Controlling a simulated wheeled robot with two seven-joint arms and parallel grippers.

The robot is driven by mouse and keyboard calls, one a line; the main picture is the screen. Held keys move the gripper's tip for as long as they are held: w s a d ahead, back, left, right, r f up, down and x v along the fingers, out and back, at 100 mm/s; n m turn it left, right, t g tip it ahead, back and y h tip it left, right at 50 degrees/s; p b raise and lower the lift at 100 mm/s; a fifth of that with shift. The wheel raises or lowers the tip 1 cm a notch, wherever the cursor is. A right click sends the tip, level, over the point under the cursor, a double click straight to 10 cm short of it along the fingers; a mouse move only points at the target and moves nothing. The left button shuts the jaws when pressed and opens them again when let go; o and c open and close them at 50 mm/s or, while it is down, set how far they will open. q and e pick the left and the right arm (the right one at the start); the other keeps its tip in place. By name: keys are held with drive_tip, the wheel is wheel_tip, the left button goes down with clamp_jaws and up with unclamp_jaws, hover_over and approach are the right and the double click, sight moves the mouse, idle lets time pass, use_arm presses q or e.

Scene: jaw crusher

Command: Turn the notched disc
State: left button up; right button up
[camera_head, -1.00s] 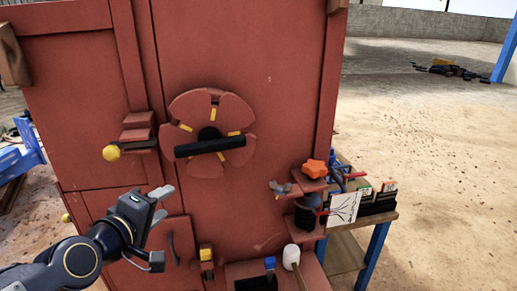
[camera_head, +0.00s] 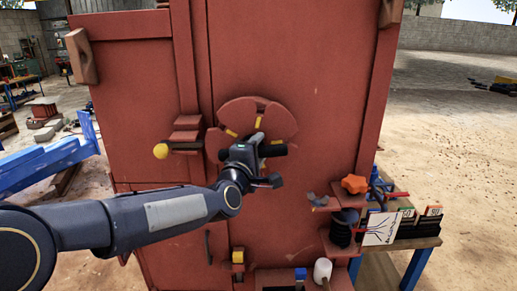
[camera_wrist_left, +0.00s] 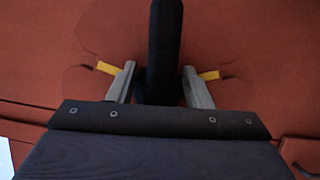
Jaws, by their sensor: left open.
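The notched disc (camera_head: 259,112) is a red round plate with yellow marks on the front of the red crusher housing. A black bar handle (camera_head: 273,150) crosses it, and my arm hides the disc's lower part and the bar's middle. My left gripper (camera_head: 261,152) is in front of the disc's centre. In the left wrist view its two grey fingers (camera_wrist_left: 158,88) stand open, one on each side of the black bar (camera_wrist_left: 164,45). A gap shows at the right finger; at the left finger I cannot tell whether it touches. My right gripper is not in view.
A yellow ball knob (camera_head: 160,151) sticks out left of the disc. An orange star knob (camera_head: 354,184) sits at lower right above a small shelf. A side table with a drawn card (camera_head: 381,228) stands at right. Open ground lies further right.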

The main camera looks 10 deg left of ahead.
use_arm(q)
drive_tip(key=shift+c, duration=0.3)
clamp_jaws()
